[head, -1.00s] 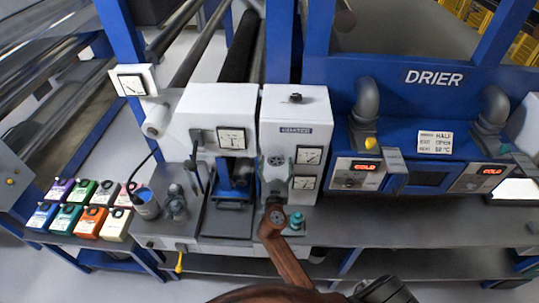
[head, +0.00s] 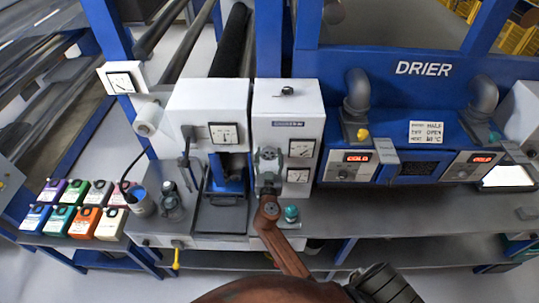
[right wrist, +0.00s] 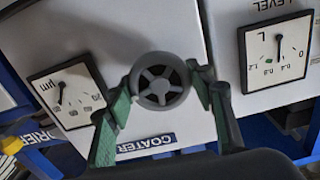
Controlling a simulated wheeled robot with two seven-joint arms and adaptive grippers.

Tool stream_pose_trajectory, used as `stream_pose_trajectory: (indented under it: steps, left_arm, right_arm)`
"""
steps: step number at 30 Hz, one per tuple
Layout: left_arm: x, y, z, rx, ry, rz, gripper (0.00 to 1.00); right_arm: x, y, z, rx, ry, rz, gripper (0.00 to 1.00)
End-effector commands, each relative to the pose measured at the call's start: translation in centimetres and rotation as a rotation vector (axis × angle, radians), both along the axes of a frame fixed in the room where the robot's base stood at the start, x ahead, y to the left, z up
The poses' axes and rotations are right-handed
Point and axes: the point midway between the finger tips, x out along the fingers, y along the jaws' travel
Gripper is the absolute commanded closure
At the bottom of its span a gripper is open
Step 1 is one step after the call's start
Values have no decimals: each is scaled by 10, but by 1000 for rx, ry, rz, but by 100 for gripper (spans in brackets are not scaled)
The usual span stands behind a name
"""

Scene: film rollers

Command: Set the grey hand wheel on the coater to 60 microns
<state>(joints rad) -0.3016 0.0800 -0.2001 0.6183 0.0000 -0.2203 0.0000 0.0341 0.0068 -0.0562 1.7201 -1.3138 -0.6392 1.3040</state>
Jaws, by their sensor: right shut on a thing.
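The grey hand wheel (right wrist: 160,82) is a round spoked wheel on the white front of the coater (head: 288,100). My right gripper (right wrist: 162,86) is shut on it, with its green fingers on either side of the rim. In the head view my right gripper (head: 268,158) comes from below and largely covers the wheel. A µm gauge (right wrist: 66,94) sits at the left in the right wrist view, which is turned about upside down. Its needle and scale show, but I cannot read the exact value. My left gripper is not in view.
A level gauge (right wrist: 274,57) is on the neighbouring white housing. A teal knob (head: 291,213) stands close to my right forearm. The blue drier (head: 422,105) with bent pipes is to the right.

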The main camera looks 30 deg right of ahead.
Motion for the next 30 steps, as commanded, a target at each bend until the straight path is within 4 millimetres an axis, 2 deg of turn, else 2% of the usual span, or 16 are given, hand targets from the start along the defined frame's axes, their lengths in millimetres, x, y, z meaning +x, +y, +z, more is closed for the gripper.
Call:
stream_pose_trajectory:
  steps: [14,30]
  left_arm:
    - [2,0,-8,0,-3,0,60]
    - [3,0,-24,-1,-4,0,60]
  right_arm:
    - [0,0,-2,-82,49,0,75]
    - [0,0,-1,-470,288,-1,75]
